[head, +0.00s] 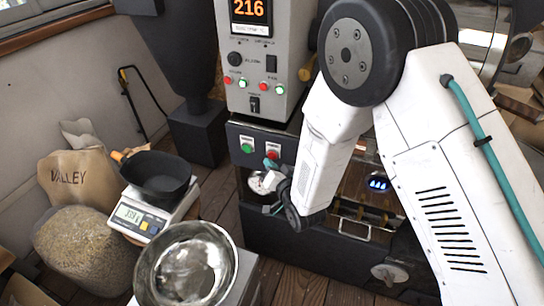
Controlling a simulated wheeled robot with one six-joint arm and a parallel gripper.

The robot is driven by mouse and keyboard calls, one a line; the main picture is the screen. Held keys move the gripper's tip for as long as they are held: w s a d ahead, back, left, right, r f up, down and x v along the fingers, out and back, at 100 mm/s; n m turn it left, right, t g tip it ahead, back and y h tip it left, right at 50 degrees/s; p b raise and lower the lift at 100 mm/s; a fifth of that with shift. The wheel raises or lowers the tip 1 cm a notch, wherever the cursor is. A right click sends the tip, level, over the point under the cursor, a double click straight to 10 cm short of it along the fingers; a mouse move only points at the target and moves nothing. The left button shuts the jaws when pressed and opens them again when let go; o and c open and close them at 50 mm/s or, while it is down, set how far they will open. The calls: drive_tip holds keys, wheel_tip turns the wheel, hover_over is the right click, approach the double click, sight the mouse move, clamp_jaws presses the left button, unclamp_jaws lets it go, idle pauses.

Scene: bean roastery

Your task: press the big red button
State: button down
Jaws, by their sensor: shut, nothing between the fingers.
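A red button (272,155) sits on the dark front panel of the roasting machine, right of a green button (247,148), each under a small white label. My gripper (270,165) is shut and empty, right at the lower edge of the red button in the picture. The gripper's tip overlaps the button's lower part, and I cannot tell whether they touch. My wrist and forearm hide part of the panel to the right.
Above is a grey control box (262,62) with a lit "216" display and small knobs. At left stand a scale (140,216) with a black pan (157,177), a steel bowl (186,268) and a bean sack (80,250). A glass window shows behind my arm.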

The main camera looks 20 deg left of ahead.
idle(0.7)
drive_tip(key=shift+w, duration=0.4)
drive_tip(key=shift+w, duration=0.45)
idle(0.4)
idle(0.4)
drive_tip(key=shift+s, duration=0.85)
drive_tip(key=s, duration=0.5)
drive_tip(key=shift+a, duration=0.2)
idle(0.5)
